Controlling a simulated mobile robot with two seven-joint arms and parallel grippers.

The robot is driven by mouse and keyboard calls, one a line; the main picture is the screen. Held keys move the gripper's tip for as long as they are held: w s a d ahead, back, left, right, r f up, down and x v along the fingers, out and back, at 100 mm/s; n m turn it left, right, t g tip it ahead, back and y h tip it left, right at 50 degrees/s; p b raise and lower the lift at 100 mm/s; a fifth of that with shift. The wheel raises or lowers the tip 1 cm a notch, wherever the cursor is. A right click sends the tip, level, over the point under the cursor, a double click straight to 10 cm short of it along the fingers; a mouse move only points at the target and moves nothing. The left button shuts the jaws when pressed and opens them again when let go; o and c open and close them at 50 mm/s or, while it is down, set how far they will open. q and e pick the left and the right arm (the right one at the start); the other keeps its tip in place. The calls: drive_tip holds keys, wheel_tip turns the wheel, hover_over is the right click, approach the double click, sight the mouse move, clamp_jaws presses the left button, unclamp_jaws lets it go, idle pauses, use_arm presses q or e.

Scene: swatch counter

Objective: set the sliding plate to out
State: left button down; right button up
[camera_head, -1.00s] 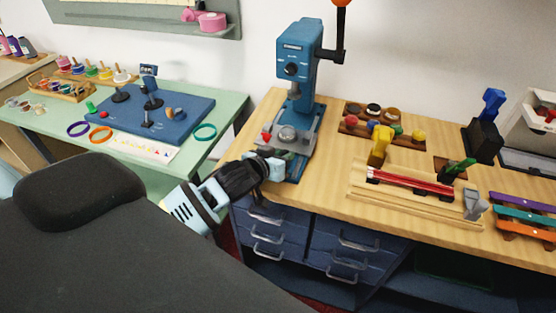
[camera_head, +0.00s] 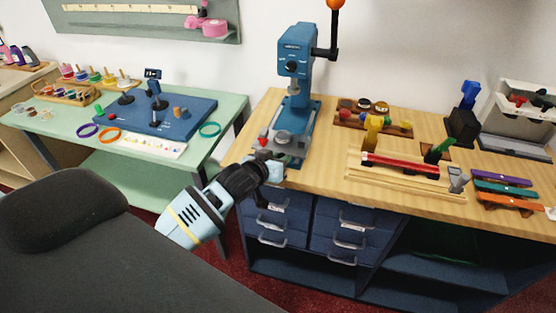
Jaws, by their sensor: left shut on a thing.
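The blue press (camera_head: 297,62) stands upright at the left end of the wooden counter, its lever with an orange ball raised. The grey sliding plate (camera_head: 284,140) lies low on its base, under the press head. A small red piece (camera_head: 263,141) shows at the plate's left. My left gripper (camera_head: 275,170) is at the front of the press base, by the counter's front edge, shut on the front end of the sliding plate. Its fingertips and the gripped part are mostly hidden by the gripper's dark body. My right gripper is out of view.
To the right on the wooden counter (camera_head: 335,183) are a wooden jig with a red bar (camera_head: 405,166), a rack of round pieces (camera_head: 375,118) and coloured strips (camera_head: 505,188). A green table (camera_head: 60,125) with a blue board stands at left. Blue drawers (camera_head: 350,220) lie below the counter.

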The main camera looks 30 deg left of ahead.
use_arm(q)
drive_tip(key=shift+s+d+f, duration=0.1)
drive_tip(key=shift+s+f, duration=0.05)
drive_tip(key=shift+f, duration=0.15)
drive_tip(key=c, duration=1.4)
unclamp_jaws()
drive_tip(key=shift+c, duration=0.2)
drive_tip(key=shift+o, duration=1.2)
drive_tip(key=shift+s+r, duration=0.1)
drive_tip(key=shift+r, duration=0.15)
drive_tip(key=v, duration=0.7)
drive_tip(key=shift+s, duration=0.35)
